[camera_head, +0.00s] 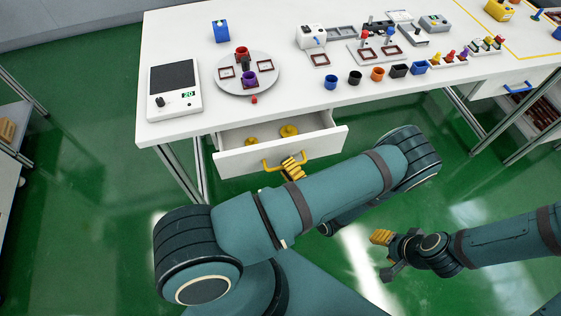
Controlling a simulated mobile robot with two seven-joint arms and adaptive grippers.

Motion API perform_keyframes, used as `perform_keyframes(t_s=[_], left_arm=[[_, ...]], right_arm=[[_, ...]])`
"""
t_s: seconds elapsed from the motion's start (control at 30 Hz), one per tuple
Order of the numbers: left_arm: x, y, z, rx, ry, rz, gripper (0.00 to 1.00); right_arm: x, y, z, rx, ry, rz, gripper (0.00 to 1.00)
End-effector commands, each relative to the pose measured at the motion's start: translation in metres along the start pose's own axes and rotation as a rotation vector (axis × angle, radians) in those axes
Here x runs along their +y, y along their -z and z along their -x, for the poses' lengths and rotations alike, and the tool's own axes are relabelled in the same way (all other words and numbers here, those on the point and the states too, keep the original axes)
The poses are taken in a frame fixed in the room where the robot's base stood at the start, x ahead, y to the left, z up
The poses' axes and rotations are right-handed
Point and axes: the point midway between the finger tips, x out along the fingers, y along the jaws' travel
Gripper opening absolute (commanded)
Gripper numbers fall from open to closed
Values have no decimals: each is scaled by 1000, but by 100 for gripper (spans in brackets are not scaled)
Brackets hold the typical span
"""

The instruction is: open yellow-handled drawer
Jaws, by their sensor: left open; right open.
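The white drawer (240,160) under the left part of the table is pulled out. Its interior shows, with yellow round pieces (289,130) inside. Its yellow handle (270,166) is on the front face. My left gripper (293,168) is at the right part of the handle, its yellow finger pads overlapping it in the picture. It is open; I cannot tell whether the fingers touch or surround the handle. My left forearm hides the rest of that gripper. My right gripper (384,254) is open and empty, over the floor at the lower right, apart from the drawer.
On the white table (215,118) are a scale (174,88), a round turntable (262,65), a blue box (221,31) and a row of small coloured cups (354,78). A blue-handled drawer (518,88) is at the right. Table legs stand beside the open drawer. Green floor in front is clear.

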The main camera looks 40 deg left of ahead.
Motion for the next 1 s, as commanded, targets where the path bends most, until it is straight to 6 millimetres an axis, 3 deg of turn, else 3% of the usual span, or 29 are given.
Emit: perform_keyframes(t_s=[0.4, 0.43, 0.53, 0.57, 1.0], left_arm=[[0, -2, -1, -1, 0, 0, 41], [0, -2, -1, -1, 0, 0, 37], [0, -2, -1, -1, 0, 0, 2], [0, -2, -1, -1, 0, 0, 0], [1, -1, -1, 0, -1, 0, 0]], right_arm=[[0, 0, 0, 0, 0, 0, 47], [0, 0, 0, 0, 0, 0, 47], [0, 0, 0, 0, 0, 0, 47], [0, 0, 0, 0, 0, 0, 47], [0, 0, 0, 0, 0, 0, 47]])
